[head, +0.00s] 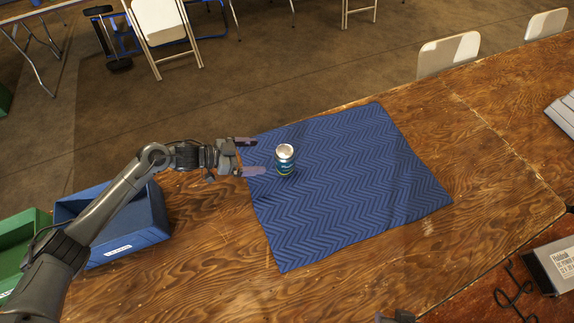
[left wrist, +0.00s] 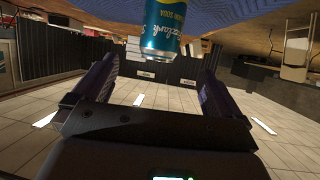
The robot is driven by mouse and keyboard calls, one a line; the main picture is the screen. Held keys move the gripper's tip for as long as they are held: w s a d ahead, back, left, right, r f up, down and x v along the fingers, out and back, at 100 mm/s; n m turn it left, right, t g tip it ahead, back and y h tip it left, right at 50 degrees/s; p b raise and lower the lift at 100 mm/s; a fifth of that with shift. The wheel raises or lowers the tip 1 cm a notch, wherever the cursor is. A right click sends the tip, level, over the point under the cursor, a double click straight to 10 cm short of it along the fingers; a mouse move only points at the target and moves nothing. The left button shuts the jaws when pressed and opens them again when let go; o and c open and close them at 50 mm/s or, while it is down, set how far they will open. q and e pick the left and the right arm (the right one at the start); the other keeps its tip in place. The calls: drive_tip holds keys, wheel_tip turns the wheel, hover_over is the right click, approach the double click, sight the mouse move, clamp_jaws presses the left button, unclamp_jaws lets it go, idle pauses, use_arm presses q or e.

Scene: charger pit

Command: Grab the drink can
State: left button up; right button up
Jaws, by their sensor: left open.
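The drink can (head: 285,160) is blue-green with a silver top. It stands upright on the left part of the blue zigzag-patterned mat (head: 345,190). My left gripper (head: 251,156) is open, with its two fingers over the mat's left edge, pointing at the can. The can is just beyond the fingertips, with a gap. In the left wrist view the can (left wrist: 163,30) appears upside down at the top, beyond and between the two open fingers (left wrist: 155,85). Nothing is between the fingers. My right gripper cannot be made out.
The mat lies on a wooden table (head: 220,240). A blue bin (head: 125,245) and a green bin (head: 15,255) are at the left, under my left arm. A grey device (head: 555,265) is at the lower right. Chairs stand beyond the table. The mat right of the can is clear.

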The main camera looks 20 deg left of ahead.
sight(284, 154)
drive_tip(key=shift+w+d+f, duration=0.2)
drive_tip(key=shift+w+d, duration=0.1)
drive_tip(key=shift+d, duration=0.05)
use_arm(q)
drive_tip(key=shift+b+x, duration=0.9)
drive_tip(key=shift+x, duration=3.9)
use_arm(e)
drive_tip(key=shift+d+f, duration=0.1)
drive_tip(key=shift+f, duration=0.6)
use_arm(q)
drive_tip(key=shift+w+d+f, duration=0.1)
drive_tip(key=shift+w+d, duration=0.3)
drive_tip(key=shift+d, duration=0.15)
use_arm(e)
drive_tip(key=shift+f, duration=0.1)
use_arm(q)
drive_tip(key=c, duration=1.2)
drive_tip(key=shift+c, duration=0.7)
